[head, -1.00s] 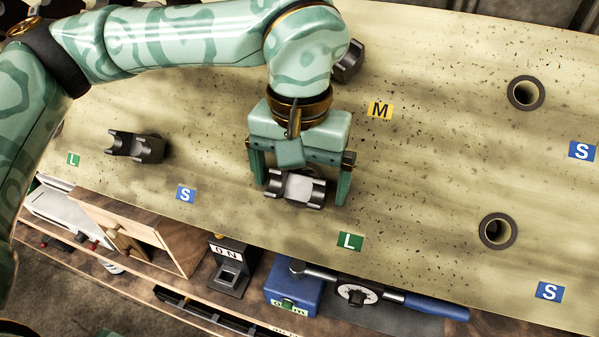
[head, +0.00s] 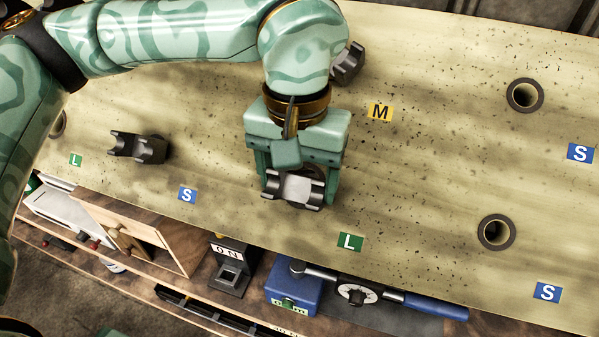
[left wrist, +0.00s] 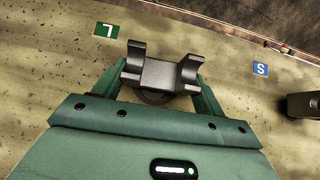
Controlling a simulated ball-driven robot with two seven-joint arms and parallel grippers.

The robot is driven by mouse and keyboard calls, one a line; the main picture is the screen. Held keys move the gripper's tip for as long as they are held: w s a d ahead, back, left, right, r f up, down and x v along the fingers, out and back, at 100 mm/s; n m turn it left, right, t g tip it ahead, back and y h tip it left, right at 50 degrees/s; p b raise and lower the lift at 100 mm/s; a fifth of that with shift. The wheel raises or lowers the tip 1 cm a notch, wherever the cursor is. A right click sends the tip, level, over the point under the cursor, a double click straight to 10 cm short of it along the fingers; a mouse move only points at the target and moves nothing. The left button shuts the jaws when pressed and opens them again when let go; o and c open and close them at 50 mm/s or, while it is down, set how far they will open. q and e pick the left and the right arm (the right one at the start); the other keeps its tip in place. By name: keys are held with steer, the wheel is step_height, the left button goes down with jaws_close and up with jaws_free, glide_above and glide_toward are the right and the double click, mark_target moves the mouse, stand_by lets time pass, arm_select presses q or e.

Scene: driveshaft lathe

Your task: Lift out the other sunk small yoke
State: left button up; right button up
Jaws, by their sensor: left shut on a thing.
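A dark grey yoke with two forked ears (head: 292,188) sits at the board near the green L label. My left gripper (head: 296,182) is over it from above, its two fingers shut on the yoke's sides. In the left wrist view the same yoke (left wrist: 160,74) lies between the fingertips (left wrist: 160,82), with a rounded part showing beneath it. Whether it stands clear of its hole cannot be told. Another dark yoke (head: 138,147) sits on the left above the blue S label. A third yoke (head: 348,62) is partly hidden behind my left arm. My right gripper is not in view.
The speckled board (head: 430,170) has two empty ringed holes, one at upper right (head: 525,95) and one at lower right (head: 496,232). Below its front edge are a wooden box (head: 150,235), a black ON device (head: 230,265) and a blue-handled tool (head: 435,306).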

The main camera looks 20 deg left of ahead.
arm_select(q)
steer(key=s+r+p, duration=0.4)
steer(key=s+r, duration=0.2)
steer(key=r, duration=0.2)
steer(key=shift+s+r, duration=0.3)
steer(key=shift+r, duration=0.1)
stand_by(0.7)
